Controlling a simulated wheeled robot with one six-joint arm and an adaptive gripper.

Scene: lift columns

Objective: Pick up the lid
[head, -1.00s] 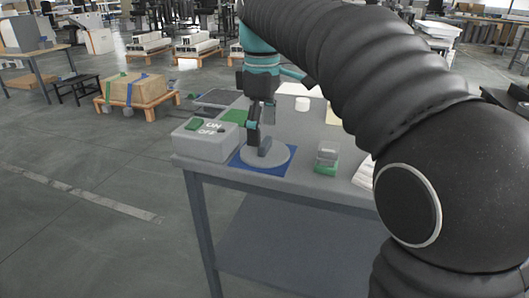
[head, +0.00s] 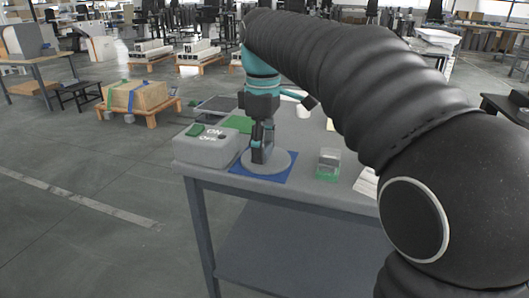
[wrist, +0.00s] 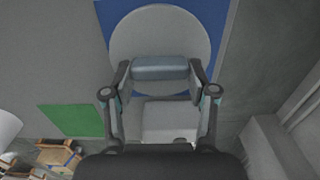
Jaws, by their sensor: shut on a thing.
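The lid (head: 280,163) is a round grey disc with a raised block-like handle. It lies on a blue mat (head: 243,172) near the front edge of the table. My gripper (head: 258,155) points down over the lid and is shut on its handle. In the wrist view the handle (wrist: 160,68) sits between the two fingertips, and the grey disc (wrist: 160,28) spreads out beneath it. The disc appears to be on the mat (wrist: 212,70); I cannot tell any small gap below it.
A grey box with ON and OFF labels (head: 205,148) stands close at the left of the lid. A clear block on a green base (head: 328,165) stands at the right. A green mat (head: 237,123) and a white cylinder (head: 303,110) are farther back.

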